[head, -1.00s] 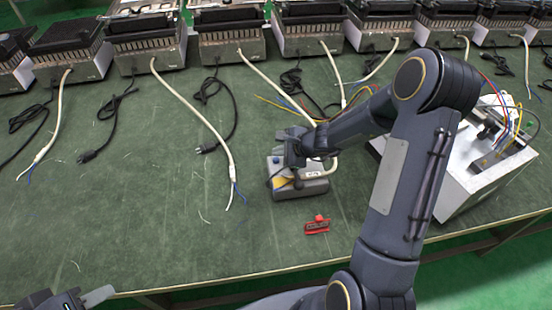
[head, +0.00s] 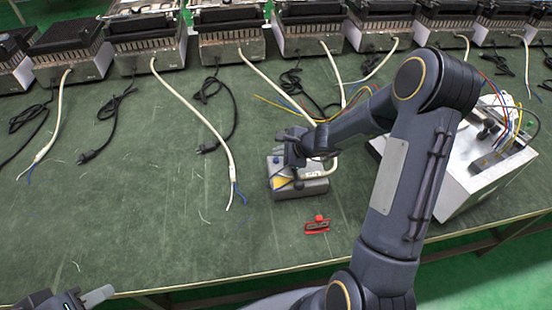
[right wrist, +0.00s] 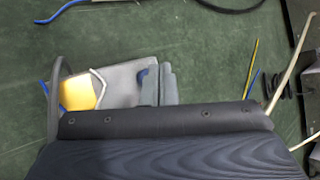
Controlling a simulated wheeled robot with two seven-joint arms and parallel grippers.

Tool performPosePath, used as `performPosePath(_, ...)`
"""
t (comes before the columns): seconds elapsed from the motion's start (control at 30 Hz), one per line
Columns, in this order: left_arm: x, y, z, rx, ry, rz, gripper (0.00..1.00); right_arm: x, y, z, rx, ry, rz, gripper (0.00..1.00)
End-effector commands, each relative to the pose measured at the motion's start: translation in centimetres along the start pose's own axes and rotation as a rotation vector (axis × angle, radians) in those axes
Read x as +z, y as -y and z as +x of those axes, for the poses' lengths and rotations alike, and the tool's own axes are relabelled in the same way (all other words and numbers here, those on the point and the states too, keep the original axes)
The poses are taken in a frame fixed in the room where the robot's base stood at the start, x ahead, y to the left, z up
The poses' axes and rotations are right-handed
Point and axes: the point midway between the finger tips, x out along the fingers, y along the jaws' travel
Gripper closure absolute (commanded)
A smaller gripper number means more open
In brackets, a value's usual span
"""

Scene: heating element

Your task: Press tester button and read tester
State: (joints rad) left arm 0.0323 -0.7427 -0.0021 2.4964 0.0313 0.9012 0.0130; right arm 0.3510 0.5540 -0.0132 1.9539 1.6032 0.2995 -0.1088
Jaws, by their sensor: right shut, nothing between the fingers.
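The tester is a small grey box (head: 312,188) with a yellow panel, standing near the middle of the green table. It also shows in the right wrist view (right wrist: 122,80), with the yellow panel and a blue part beside the fingers. My right gripper (head: 297,178) is shut and empty, close over the tester's top; its fingers (right wrist: 162,84) hide part of that top. I cannot tell whether they touch the button. A small light label or display shows on the tester, too small to read. My left gripper (head: 80,298) is at the bottom left, partly cut off, away from the tester.
A red clip-like part (head: 318,225) lies in front of the tester. A white metal box (head: 470,175) with coloured wires stands at the right. Several heating units with cables (head: 230,45) line the back. The table's left front area is clear.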

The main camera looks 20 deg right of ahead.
Motion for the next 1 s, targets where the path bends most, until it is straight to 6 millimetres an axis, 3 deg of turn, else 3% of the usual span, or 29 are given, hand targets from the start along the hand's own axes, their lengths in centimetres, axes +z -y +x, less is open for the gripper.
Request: performPosePath(1.0, 0.6, 0.6, 1.2, 0.0, 0.0, 0.0, 0.64, -0.5, -0.6, 0.8, 0.0, 0.0, -0.001, 1.0)
